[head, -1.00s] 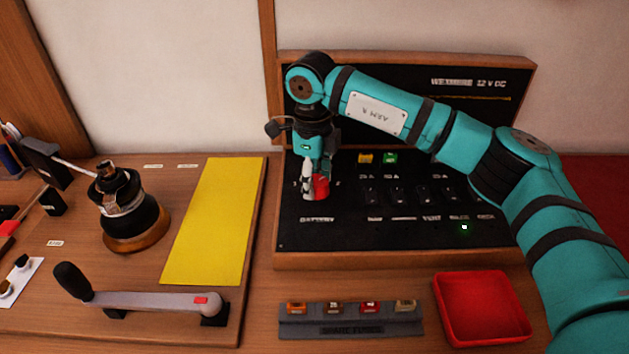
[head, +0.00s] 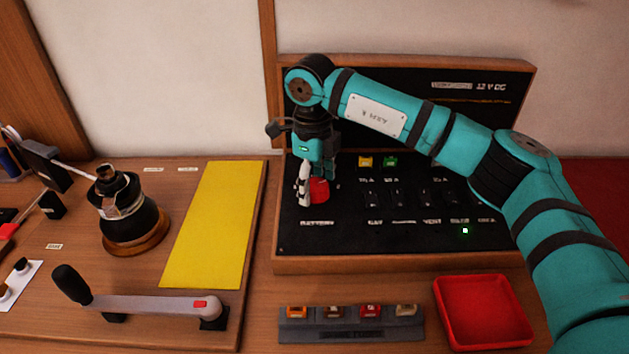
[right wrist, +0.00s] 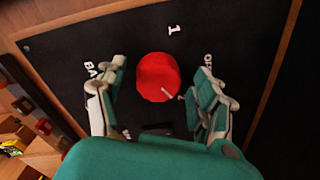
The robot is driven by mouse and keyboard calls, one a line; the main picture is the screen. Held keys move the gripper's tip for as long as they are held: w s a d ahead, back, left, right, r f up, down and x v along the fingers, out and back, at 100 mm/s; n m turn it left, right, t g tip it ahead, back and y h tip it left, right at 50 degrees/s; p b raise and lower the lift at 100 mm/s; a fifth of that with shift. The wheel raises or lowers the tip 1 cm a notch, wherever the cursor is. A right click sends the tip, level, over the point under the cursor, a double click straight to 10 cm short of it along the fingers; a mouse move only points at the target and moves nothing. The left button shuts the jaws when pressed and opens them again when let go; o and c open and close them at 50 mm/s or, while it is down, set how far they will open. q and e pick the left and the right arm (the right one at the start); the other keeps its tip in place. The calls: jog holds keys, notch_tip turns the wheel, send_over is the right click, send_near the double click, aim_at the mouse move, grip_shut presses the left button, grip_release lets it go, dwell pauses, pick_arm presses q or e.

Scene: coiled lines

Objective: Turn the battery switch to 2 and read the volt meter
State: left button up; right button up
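The battery switch is a round red knob (head: 319,189) at the left of the black panel (head: 345,234), above a "BATTERY" label. It also shows in the right wrist view (right wrist: 157,75), with a "1" label above it and an "OFF" label to its right. A small white mark shows at the knob's lower right edge. My right gripper (head: 316,181) points down at the knob. Its fingers (right wrist: 157,95) stand apart on either side, with gaps between them and the knob. I cannot make out a volt meter; my arm covers part of the panel. My left gripper is out of view.
Switches and a small lit lamp (head: 465,230) are right of the knob. In front are a fuse rack (head: 350,331) and an empty red tray (head: 484,311).

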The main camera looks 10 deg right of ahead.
aim_at(313, 186)
jog(key=shift+r, duration=0.1)
notch_tip(313, 186, up, 12)
jog(key=shift+s+a, duration=0.25)
jog(key=shift+s, duration=0.05)
dwell(0.4)
